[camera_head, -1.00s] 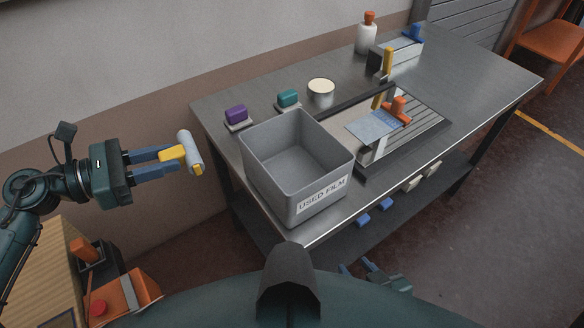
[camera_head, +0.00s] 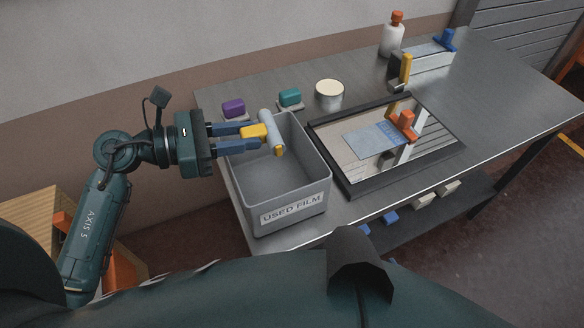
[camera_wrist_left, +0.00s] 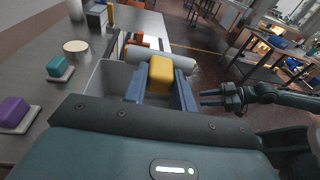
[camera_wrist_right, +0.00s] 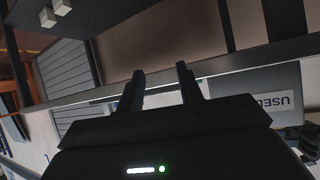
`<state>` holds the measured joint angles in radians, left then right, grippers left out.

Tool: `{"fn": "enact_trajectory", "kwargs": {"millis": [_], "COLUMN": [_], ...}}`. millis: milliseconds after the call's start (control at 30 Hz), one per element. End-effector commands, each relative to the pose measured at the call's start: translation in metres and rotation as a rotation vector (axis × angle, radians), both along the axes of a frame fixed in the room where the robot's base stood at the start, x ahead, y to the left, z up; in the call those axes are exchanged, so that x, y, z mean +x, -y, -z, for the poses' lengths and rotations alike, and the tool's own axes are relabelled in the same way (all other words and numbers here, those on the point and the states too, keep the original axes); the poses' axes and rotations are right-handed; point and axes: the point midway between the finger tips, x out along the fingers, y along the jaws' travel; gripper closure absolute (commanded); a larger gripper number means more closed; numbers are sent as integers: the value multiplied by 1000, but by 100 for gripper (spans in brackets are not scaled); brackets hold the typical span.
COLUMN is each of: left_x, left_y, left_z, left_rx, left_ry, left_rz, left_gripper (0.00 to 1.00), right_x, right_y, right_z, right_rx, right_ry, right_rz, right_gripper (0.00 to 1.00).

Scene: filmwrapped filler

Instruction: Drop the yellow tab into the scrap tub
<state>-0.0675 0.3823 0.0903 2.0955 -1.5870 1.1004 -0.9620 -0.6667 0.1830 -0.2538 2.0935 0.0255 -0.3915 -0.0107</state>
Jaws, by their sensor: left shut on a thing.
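The yellow tab (camera_head: 255,132) is gripped between the fingers of my left gripper (camera_head: 248,137). A pale grey roll (camera_head: 269,128) sits across the tab's far end, with a small yellow piece at its near end. In the left wrist view the tab (camera_wrist_left: 160,74) is squarely between the blue fingers, with the roll beyond it. The open grey tub labelled USED FILM (camera_head: 293,212) stands at the table's front left edge. The tab and roll are above its opening.
A purple block (camera_head: 233,107), a teal block (camera_head: 290,96) and a cream-topped round pot (camera_head: 329,94) stand behind the tub. A dark-framed tray (camera_head: 372,190) with an orange-handled tool (camera_head: 405,122) lies right of it. A white bottle (camera_head: 392,40) stands farther back.

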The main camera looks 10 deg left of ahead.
Motion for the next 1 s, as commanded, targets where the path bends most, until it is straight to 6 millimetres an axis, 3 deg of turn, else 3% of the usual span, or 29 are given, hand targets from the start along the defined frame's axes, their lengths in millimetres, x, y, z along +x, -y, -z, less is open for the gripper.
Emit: {"fn": "enact_trajectory", "kwargs": {"millis": [267, 733, 1000], "left_x": [0, 0, 0], "left_y": [1, 1, 1], "left_z": [4, 53, 60], "left_rx": [0, -2, -1], "left_ry": [0, -1, 1], "left_rz": [-1, 0, -1], "left_gripper": [100, 100, 100], "right_x": [0, 1, 2], "right_y": [0, -13, -10], "right_z": [3, 15, 17], "right_rx": [1, 58, 72], "right_ry": [1, 25, 23], "right_rz": [-1, -8, 6], "right_gripper": [64, 64, 64]}}
